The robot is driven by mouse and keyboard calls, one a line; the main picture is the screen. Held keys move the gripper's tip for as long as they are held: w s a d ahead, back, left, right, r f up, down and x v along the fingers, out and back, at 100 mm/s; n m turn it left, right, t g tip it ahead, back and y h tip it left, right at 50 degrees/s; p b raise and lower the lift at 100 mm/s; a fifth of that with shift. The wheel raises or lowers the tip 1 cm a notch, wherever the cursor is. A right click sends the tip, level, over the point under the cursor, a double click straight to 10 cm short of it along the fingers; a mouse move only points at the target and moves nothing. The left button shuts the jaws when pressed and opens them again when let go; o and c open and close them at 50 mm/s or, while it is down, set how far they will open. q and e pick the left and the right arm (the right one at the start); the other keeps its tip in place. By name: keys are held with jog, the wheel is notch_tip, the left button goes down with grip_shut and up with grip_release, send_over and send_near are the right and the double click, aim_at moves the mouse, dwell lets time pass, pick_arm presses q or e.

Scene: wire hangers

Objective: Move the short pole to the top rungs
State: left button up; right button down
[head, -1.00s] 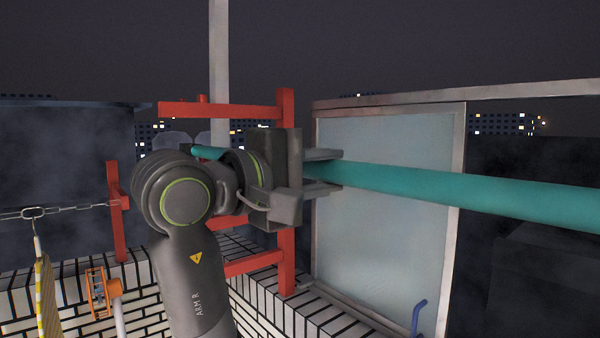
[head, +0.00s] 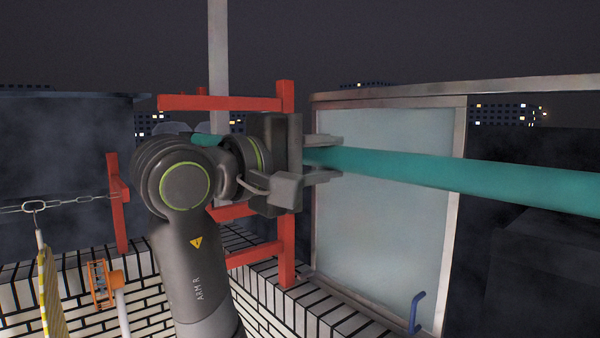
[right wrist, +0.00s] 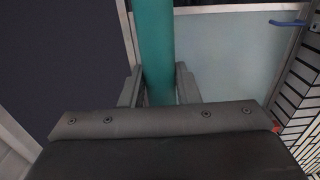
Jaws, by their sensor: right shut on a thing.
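My right gripper (head: 328,158) is shut on the teal pole (head: 455,174). The pole runs from the gripper to the right edge of the head view, tilting slightly down in the picture. A short piece of it shows left of the gripper; the arm hides the part between. In the right wrist view, the pole (right wrist: 154,50) lies between both fingers. The red rack has a top rung (head: 235,103) level with or slightly above the gripper in the picture, and a lower rung (head: 253,255). A middle rung is partly hidden by my arm. My left gripper is out of view.
A framed glass panel (head: 385,200) with a blue handle (head: 416,312) stands behind the pole. A second red post (head: 118,205), a chain (head: 75,201) and a yellow striped sign (head: 47,295) are at the left. A white brick wall (head: 145,305) runs below the rack.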

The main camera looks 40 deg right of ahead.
jog(key=shift+a, duration=0.25)
jog(key=s+a+r+b, duration=0.1)
jog(key=a, duration=1.4)
jog(key=shift+s+a+r, duration=0.15)
jog(key=shift+a+r, duration=0.1)
dwell(1.2)
jog(key=shift+r, duration=0.1)
dwell(0.5)
